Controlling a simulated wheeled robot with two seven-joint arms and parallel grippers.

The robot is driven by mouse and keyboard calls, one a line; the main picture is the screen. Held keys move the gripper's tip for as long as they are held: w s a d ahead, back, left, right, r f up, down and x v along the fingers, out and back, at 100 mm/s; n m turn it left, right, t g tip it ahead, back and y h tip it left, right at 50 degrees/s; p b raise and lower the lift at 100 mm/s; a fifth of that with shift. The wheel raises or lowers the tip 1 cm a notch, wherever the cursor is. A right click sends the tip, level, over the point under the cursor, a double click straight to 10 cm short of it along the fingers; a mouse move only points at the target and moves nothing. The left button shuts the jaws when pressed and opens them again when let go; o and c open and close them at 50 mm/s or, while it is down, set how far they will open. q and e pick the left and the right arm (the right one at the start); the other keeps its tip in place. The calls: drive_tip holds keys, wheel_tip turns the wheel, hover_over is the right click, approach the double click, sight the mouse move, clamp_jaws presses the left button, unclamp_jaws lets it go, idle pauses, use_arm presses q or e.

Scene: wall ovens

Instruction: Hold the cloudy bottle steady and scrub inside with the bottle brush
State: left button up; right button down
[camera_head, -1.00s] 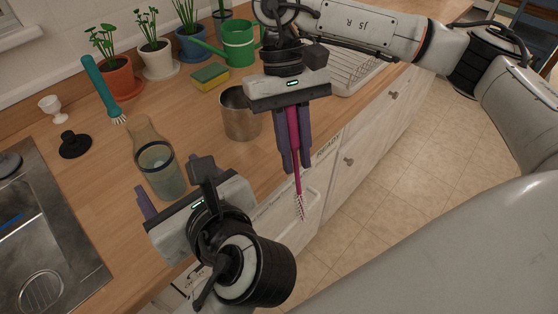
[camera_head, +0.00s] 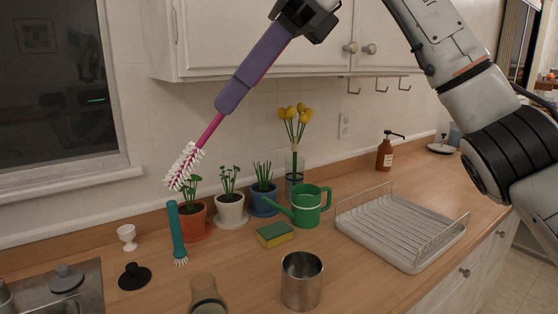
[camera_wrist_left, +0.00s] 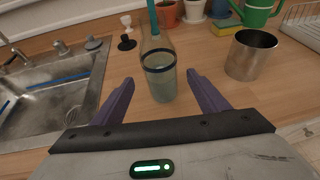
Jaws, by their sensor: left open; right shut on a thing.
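The bottle brush (camera_head: 205,135) has a magenta handle and white bristles. My right gripper (camera_head: 235,92) is shut on its handle and holds it high above the counter, tilted with the bristles down to the left. The cloudy bottle (camera_head: 207,300) shows only in part at the bottom edge of the head view. In the left wrist view the bottle (camera_wrist_left: 158,75) stands upright on the counter, with cloudy glass and a dark band. My left gripper (camera_wrist_left: 160,88) is open, its fingers apart on either side of the bottle's lower part, nearer the camera; contact is not visible.
A metal cup (camera_head: 302,281) stands right of the bottle. A teal brush (camera_head: 176,235), black stopper (camera_head: 134,276), sponge (camera_head: 275,235), green watering can (camera_head: 307,206) and potted plants stand behind. A dish rack (camera_head: 402,236) is at right, a sink (camera_wrist_left: 50,92) at left.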

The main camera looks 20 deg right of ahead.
use_arm(q)
drive_tip(key=x, duration=1.2)
drive_tip(key=shift+f, duration=0.15)
use_arm(e)
drive_tip(key=shift+s+a+r+m, duration=0.15)
drive_tip(key=shift+a+r, duration=0.1)
drive_tip(key=shift+r, duration=0.3)
drive_tip(key=shift+s+a+r+m, duration=0.15)
drive_tip(key=shift+a+r, duration=0.1)
drive_tip(key=shift+r, duration=0.25)
use_arm(q)
drive_tip(key=shift+c, duration=0.3)
drive_tip(key=c, duration=1.4)
drive_tip(key=shift+c, duration=0.2)
